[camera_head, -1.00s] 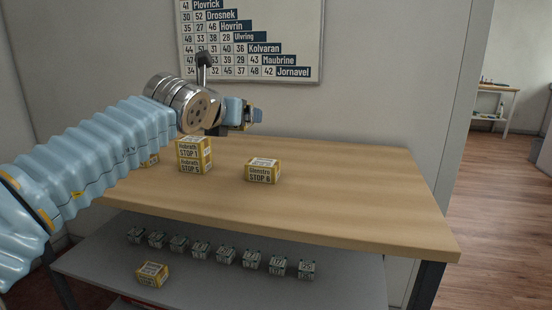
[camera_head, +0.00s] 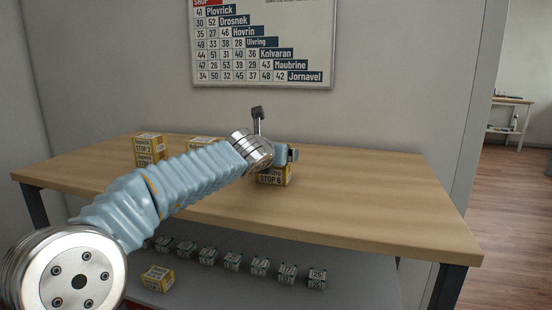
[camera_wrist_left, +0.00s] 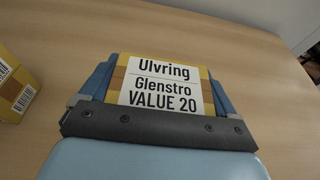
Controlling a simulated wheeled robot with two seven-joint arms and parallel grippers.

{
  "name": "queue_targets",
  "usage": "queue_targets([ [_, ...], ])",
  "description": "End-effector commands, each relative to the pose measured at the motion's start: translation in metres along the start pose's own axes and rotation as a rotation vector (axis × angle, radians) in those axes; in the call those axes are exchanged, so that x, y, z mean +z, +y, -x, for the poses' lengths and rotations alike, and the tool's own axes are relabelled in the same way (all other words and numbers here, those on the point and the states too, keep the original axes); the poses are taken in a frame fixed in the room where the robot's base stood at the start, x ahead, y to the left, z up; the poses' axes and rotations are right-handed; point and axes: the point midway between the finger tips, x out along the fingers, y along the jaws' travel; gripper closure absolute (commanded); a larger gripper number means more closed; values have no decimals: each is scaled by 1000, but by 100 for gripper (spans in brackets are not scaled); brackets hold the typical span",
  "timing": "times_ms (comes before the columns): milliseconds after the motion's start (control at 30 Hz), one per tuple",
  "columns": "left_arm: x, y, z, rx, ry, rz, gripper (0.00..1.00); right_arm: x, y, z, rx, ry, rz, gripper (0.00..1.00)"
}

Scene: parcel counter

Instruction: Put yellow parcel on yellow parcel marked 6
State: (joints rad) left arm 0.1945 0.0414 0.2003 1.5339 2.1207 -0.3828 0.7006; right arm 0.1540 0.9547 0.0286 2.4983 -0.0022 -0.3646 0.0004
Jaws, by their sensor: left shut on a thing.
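A yellow parcel marked STOP 6 (camera_head: 272,180) sits on the wooden table, partly covered by my left wrist and gripper in the head view. My left gripper (camera_head: 291,154) is just above it. In the left wrist view the gripper is shut on a yellow parcel (camera_wrist_left: 165,85) with a white label reading Ulvring, Glenstro, VALUE 20. The gripper hides most of this held parcel in the head view. I cannot tell whether the held parcel touches the STOP 6 parcel. My right gripper is not in view.
A yellow stack (camera_head: 150,152) with STOP 2 on it stands at the table's left. Another yellow parcel (camera_head: 205,140) is partly behind my arm. The table (camera_head: 380,195) is clear on the right. The lower shelf holds a yellow parcel (camera_head: 157,279) and several small numbered cubes (camera_head: 260,267).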

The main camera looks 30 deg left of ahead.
Motion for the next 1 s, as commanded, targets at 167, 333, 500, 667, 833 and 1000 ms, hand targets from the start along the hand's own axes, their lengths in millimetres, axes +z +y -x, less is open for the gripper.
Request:
queue_targets([
  [167, 2, 0, 1, 0, -1, 0, 46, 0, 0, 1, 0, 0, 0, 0],
  [333, -1, 0, 0, 0, -1, -1, 0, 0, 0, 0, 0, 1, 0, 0],
  [500, -1, 0, 0, 0, -1, -1, 0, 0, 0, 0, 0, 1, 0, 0],
  [667, 3, 0, 5, 0, -2, 0, 0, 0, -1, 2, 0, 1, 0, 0],
  [833, 4, 0, 38, -1, -6, -2, 0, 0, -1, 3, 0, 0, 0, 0],
  [1000, 4, 0, 78, -1, -4, -1, 0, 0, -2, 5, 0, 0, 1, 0],
])
